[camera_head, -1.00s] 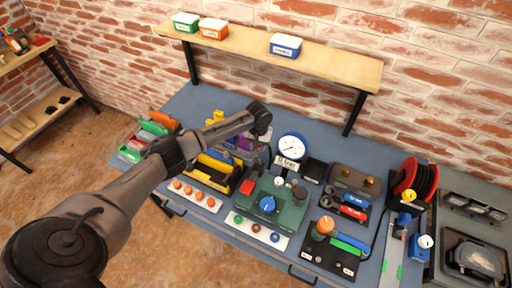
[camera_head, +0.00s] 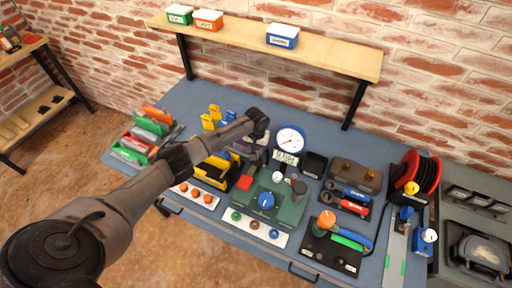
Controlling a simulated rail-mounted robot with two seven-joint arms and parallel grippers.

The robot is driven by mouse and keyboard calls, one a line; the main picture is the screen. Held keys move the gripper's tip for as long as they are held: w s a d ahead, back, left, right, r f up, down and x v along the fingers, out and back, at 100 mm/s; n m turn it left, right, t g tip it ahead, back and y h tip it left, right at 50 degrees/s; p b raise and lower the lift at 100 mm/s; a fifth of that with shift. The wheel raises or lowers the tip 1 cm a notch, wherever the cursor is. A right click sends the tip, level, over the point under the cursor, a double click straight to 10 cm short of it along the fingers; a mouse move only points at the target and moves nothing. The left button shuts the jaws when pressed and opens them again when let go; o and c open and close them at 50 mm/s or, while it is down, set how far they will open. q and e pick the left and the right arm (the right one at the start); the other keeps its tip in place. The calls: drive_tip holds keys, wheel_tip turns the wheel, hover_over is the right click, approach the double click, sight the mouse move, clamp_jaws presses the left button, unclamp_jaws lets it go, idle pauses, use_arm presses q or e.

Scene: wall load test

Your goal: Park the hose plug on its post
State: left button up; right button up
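My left arm comes in from the left, and its gripper (camera_head: 254,151) points down behind the green block, left of the pressure gauge (camera_head: 290,140). The fingers are small and dark, and I cannot tell their opening or whether they hold anything. The green block (camera_head: 288,212) carries a blue knob (camera_head: 266,201) and a short grey upright post (camera_head: 299,188). I cannot single out the hose plug for certain; it may be hidden by my arm or gripper. My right gripper is not in view.
A black tray (camera_head: 318,256) with an orange-topped knob (camera_head: 326,218) stands front right. A red hose reel (camera_head: 420,172) is at the right. A yellow-and-black holder (camera_head: 218,170) lies under my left forearm. A wooden shelf (camera_head: 345,58) overhangs the back of the bench.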

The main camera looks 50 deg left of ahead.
use_arm(q)
drive_tip(key=shift+f, duration=0.3)
drive_tip(key=shift+f, duration=0.1)
drive_tip(key=shift+f+b, duration=0.65)
drive_tip(key=shift+f, duration=0.1)
drive_tip(key=shift+f, duration=0.15)
drive_tip(key=o, duration=1.4)
